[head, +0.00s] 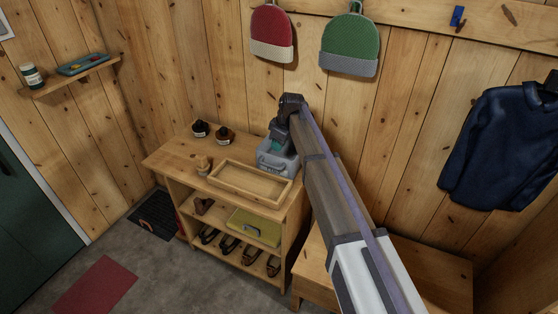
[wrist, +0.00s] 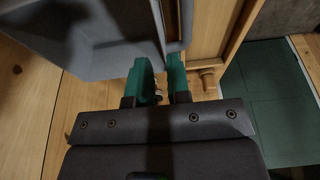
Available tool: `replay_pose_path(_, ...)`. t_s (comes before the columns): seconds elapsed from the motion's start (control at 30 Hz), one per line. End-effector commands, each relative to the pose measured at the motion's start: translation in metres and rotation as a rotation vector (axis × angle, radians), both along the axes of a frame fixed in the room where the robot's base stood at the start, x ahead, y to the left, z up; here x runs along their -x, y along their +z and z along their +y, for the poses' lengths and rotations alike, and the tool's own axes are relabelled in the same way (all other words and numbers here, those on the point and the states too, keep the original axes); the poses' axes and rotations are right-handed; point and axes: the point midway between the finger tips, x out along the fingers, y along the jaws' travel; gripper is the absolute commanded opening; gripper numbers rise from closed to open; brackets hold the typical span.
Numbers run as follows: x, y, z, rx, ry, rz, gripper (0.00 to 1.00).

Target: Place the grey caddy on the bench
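The grey caddy (head: 275,163) is an open box at the back right of the shelf unit's top, beside a wooden tray. My gripper (head: 277,143) reaches down to it from above, partly hidden by my own wrist. In the wrist view the caddy (wrist: 100,50) fills the upper left. The exact contact is in shadow. I cannot tell whether the caddy is lifted. A low wooden bench (head: 440,272) stands at the lower right, partly hidden behind my arm.
The wooden tray (head: 238,184) lies in front of the caddy. Two dark jars (head: 224,135) and a small wooden object (head: 204,165) are on the same top. Shoes and a yellow-green box (head: 254,227) fill the shelves below. A blue jacket (head: 502,145) hangs above the bench.

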Motion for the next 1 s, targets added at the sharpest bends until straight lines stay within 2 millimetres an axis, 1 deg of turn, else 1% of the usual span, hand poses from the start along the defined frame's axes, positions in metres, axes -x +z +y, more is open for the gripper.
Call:
replay_pose_path(0.03, -0.001, -0.021, 0.003, 0.000, 0.000, 0.000, 0.17)
replay_pose_path(0.1, -0.003, -0.036, 0.006, 0.000, 0.000, 0.000, 0.17)
replay_pose_path(0.2, -0.004, -0.047, 0.010, 0.000, -0.002, 0.000, 0.17)
replay_pose_path(0.3, -0.004, -0.044, 0.011, 0.001, -0.002, 0.001, 0.17)
replay_pose_path(0.37, -0.004, -0.047, 0.011, 0.001, -0.002, 0.001, 0.17)
replay_pose_path(0.47, -0.005, -0.064, 0.014, 0.001, -0.002, 0.001, 0.17)
replay_pose_path(0.6, -0.008, -0.092, 0.021, 0.001, -0.002, 0.001, 0.17)
replay_pose_path(0.63, -0.009, -0.095, 0.022, 0.001, -0.002, 0.001, 0.17)
replay_pose_path(0.7, -0.009, -0.096, 0.023, 0.001, -0.003, 0.001, 0.17)
replay_pose_path(0.87, -0.009, -0.092, 0.023, 0.001, -0.003, 0.001, 0.17)
replay_pose_path(1.0, -0.009, -0.092, 0.023, 0.001, -0.003, 0.001, 0.06)
